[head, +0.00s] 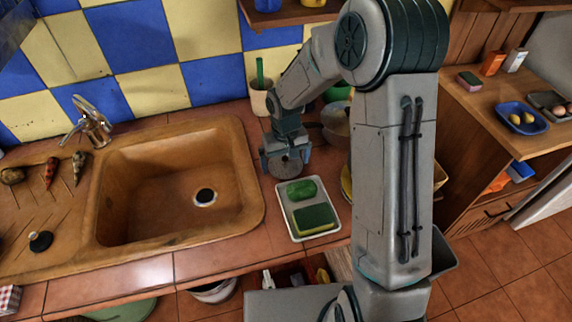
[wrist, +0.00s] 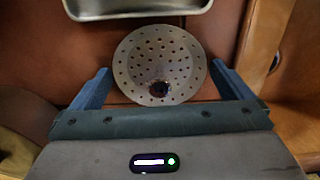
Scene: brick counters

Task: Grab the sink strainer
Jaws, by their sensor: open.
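The sink strainer (wrist: 160,48) is a round grey metal disc with many small holes and a dark spot near its lower edge. In the wrist view it lies between the two blue fingers of my gripper (wrist: 160,69), with a gap on each side. In the head view the strainer (head: 287,166) shows as a grey disc between the fingertips, on the tiled counter right of the sink. My gripper (head: 285,160) is open and points down around it. The exact height of the fingers above the counter is hard to tell.
A white tray (head: 285,222) with a green soap and a sponge lies just in front of the strainer. The brown sink (head: 165,190) is to the left. A cup (head: 259,100) with a green handle stands behind, and a grey bowl (head: 335,118) is close on the right.

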